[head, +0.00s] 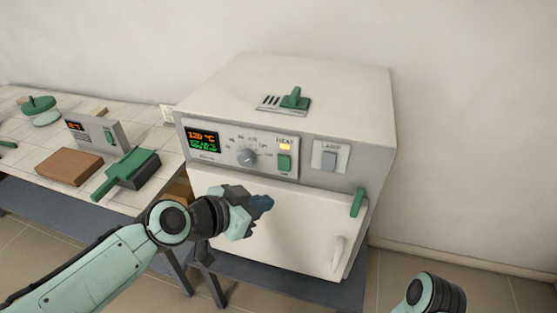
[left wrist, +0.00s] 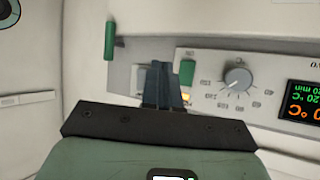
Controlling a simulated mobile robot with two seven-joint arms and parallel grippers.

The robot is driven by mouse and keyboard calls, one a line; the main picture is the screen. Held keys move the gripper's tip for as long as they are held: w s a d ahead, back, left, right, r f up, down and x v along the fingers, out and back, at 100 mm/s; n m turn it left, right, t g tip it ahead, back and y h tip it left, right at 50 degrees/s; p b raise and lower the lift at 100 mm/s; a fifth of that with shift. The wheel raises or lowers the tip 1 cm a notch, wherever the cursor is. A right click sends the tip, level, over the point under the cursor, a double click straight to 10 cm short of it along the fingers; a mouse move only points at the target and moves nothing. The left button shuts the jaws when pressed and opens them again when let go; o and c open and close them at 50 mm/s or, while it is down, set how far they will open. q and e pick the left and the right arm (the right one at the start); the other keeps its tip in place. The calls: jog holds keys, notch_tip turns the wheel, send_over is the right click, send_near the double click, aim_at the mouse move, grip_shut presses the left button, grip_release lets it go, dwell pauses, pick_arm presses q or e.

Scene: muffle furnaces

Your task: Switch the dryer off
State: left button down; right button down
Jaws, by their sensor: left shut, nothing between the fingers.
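The dryer (head: 300,80) is a cream box with a front panel. Its display (head: 202,140) is lit and reads 120 °C in orange, with green figures below. A knob (head: 246,157) sits mid-panel. The green switch (head: 284,163) is under the lit yellow HEAT light (head: 285,147). A grey LAMP switch (head: 329,159) is to the right. My left gripper (head: 262,204) is shut and empty, in front of the door below the panel. In the left wrist view its fingers (left wrist: 162,80) appear beside the green switch (left wrist: 187,72), with no clear contact.
The door (head: 290,225) appears closed, with a green latch (head: 357,202) and a pale handle (head: 337,257). A vent with a green lever (head: 295,98) is on top. Left, a tiled bench (head: 60,185) holds a brown block (head: 69,166) and a small device (head: 95,132).

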aim_at(288, 166)
pick_arm(q)
jog(key=shift+w, duration=0.1)
pick_arm(e)
jog(key=shift+r, duration=0.1)
